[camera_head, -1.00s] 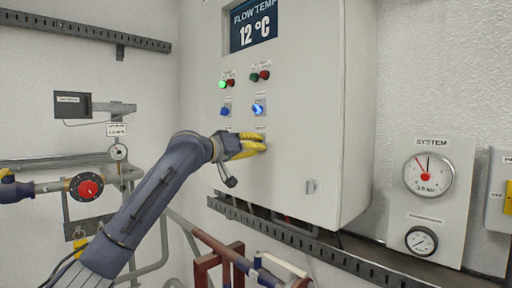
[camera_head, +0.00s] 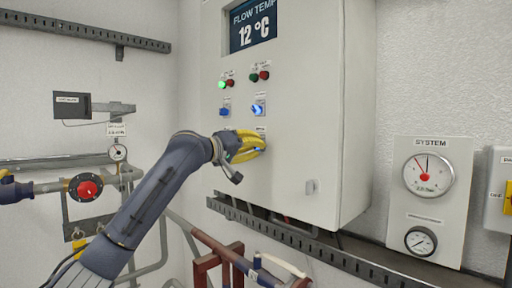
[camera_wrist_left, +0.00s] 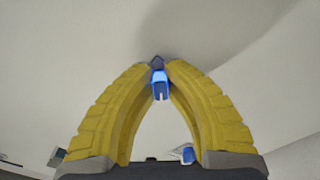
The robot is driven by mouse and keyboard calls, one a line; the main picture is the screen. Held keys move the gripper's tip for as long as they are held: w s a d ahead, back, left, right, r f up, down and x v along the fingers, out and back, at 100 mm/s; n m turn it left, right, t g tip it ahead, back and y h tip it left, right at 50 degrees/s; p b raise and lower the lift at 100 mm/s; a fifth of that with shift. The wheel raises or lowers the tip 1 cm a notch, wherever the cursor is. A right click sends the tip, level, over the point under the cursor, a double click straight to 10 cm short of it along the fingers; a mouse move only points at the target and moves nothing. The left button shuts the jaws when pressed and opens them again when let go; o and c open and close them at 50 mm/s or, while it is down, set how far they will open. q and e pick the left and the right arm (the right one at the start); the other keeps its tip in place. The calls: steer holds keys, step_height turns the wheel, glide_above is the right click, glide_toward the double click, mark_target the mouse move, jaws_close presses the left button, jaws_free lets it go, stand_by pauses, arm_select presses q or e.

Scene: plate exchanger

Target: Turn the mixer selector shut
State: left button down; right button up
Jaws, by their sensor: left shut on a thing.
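The selector (camera_wrist_left: 160,84), a small blue lit knob with a pale mark, sits between my left fingertips in the left wrist view. I take it as the mixer selector; its label is too small to read. In the head view my left gripper (camera_head: 262,144) reaches the cabinet front below two other blue selectors, and its yellow fingers cover most of the knob. In the left wrist view the gripper (camera_wrist_left: 159,66) has its bowed fingers closed around the knob, with a gap lower between them. My right gripper is not in view.
The grey cabinet (camera_head: 300,150) carries a display (camera_head: 254,25) reading 12 °C, indicator lamps, and blue selectors (camera_head: 258,109) above my gripper. Pipes with a red-knobbed valve (camera_head: 87,189) stand left. A slotted rail (camera_head: 310,247) runs below the cabinet; gauges (camera_head: 428,175) hang right.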

arm_select(q)
steer(key=shift+r, duration=0.1)
steer(key=c, duration=1.4)
jaws_free()
steer(key=shift+c, duration=0.2)
steer(key=shift+s+a, duration=0.1)
steer(key=v, duration=1.1)
steer(key=shift+s+a, duration=0.25)
steer(key=shift+s, duration=0.05)
